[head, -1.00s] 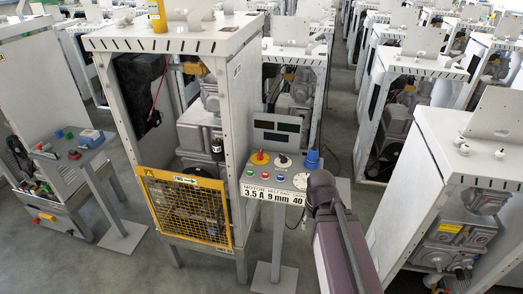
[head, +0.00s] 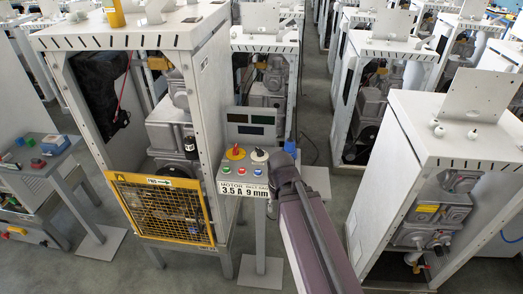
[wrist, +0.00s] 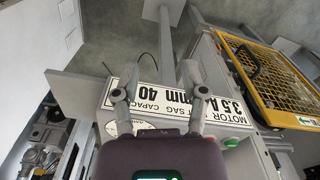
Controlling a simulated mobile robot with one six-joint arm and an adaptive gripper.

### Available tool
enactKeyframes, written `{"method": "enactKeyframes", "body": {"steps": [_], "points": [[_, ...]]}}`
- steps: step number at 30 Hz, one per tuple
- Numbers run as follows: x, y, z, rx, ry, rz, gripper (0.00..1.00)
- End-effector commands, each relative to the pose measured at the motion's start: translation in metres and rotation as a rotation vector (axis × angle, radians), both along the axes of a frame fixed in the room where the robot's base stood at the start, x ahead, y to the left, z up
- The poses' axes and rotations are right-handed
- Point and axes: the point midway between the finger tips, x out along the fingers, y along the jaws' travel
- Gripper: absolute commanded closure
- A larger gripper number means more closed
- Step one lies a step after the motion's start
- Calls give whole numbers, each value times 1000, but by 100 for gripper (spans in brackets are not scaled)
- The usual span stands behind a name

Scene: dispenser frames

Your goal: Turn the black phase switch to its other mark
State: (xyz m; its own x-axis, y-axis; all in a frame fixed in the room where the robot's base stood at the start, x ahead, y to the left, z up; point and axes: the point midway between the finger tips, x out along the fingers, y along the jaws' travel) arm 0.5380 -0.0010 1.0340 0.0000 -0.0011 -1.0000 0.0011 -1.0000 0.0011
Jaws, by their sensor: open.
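The black phase switch (head: 259,155) appears to be the small dark knob on a white round plate on top of the control panel (head: 229,189). It is too small to tell which mark it points at. In the wrist view I cannot make it out. My gripper (wrist: 158,95) is open and empty in the wrist view, its two fingers spread above the panel's front label (wrist: 150,93). In the head view my arm covers the panel's right part and hides the fingers.
A red knob on a yellow plate (head: 235,152) sits left of the switch, and a blue knob (head: 290,147) to its right. Coloured buttons line the panel's front, one green (wrist: 232,142). A cabinet with a yellow mesh guard (head: 162,208) stands close at left, another cabinet (head: 405,190) at right.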

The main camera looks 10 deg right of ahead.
Motion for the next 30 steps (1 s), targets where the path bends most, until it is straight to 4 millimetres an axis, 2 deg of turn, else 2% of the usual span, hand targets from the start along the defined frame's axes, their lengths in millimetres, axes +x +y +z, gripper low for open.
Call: {"method": "enactKeyframes", "body": {"steps": [5, 8, 10, 24, 27, 30], "points": [[18, 0, 10, 0, 0, 22, 44], [39, 0, 22, 0, 0, 52, 44], [59, 7, 32, 0, 0, 83, 44], [234, 5, 117, 1, -1, 365, 44], [260, 4, 129, 1, -1, 412, 44], [277, 4, 136, 1, 0, 445, 44]]}}
